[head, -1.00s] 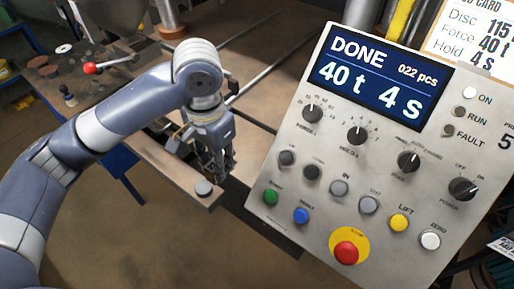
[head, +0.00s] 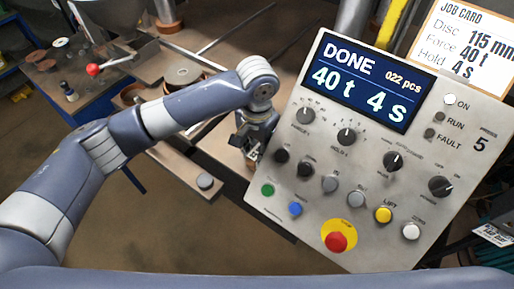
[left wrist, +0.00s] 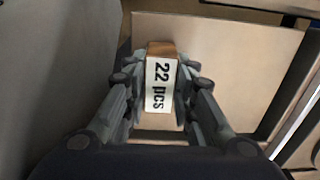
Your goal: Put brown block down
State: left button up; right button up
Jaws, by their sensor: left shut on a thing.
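The brown block (left wrist: 161,48) shows in the left wrist view between the fingers, with a white label reading "22 pcs" on the side facing the camera. My left gripper (left wrist: 160,95) is shut on it. In the head view my left gripper (head: 250,150) is beside the left edge of the control panel, over the brown work surface, and the block is hard to make out there. A tan flat surface lies beneath the block in the left wrist view; I cannot tell whether the block touches it. My right gripper is not in view.
The control panel (head: 385,170) stands close on the right, its screen reading DONE, 40 t, 4 s. A job card (head: 465,40) is behind it. A brown bench board (head: 185,178) with a round grey knob (head: 205,181) lies left of the gripper. A bottle and discs sit on the far-left table.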

aim_at(257, 151)
pick_arm(q)
jog(key=o, duration=0.8)
jog(key=shift+f, duration=0.15)
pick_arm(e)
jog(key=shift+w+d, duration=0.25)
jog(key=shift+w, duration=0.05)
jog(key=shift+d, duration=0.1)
pick_arm(q)
jog(key=shift+r+b, duration=1.75)
jog(key=shift+r, duration=4.4)
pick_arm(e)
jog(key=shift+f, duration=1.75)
